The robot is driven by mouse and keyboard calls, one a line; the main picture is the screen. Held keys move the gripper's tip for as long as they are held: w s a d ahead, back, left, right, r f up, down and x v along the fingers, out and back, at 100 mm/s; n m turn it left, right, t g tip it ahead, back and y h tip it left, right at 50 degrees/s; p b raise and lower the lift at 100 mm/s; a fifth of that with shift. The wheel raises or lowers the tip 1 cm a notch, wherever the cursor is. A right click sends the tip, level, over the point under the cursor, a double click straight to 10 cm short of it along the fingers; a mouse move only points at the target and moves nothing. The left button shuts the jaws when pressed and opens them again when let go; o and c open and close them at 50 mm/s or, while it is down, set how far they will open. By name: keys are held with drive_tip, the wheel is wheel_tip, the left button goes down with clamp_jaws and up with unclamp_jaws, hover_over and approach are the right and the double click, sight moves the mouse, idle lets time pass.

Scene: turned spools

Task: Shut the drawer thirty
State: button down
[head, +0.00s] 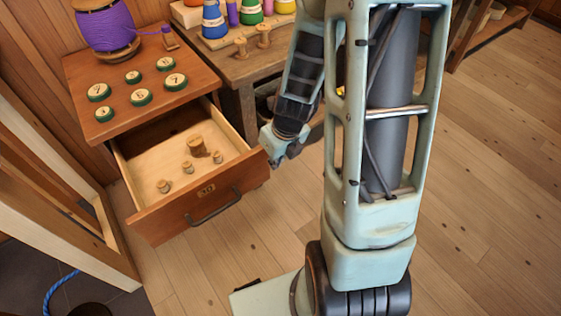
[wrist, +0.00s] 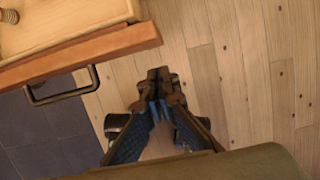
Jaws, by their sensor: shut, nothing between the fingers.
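The drawer (head: 160,214) marked 30 stands pulled out of a wooden cabinet (head: 145,75), with several small turned wooden pieces lying inside it. A dark bar handle (head: 214,208) is fixed to its front. In the wrist view the drawer front (wrist: 85,54) and its handle (wrist: 62,88) are at the upper left. My gripper (wrist: 158,74) is shut and empty, beside the right end of the drawer front and over the floor. In the head view my gripper (head: 275,158) is by the drawer's right front corner, partly hidden by my own arm.
A purple thread spool (head: 105,28) and several numbered green-edged discs (head: 133,77) sit on the cabinet top. A bench (head: 235,68) with coloured spools stands right of the cabinet. A wooden frame (head: 75,205) is close to the drawer's left. Floor (head: 232,260) before the drawer is clear.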

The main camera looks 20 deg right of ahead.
drive_tip(key=shift+w+a+r, duration=0.1)
drive_tip(key=shift+w+a, duration=0.1)
drive_tip(key=shift+w, duration=0.45)
drive_tip(key=shift+w+a, duration=0.2)
drive_tip(key=shift+w, duration=0.4)
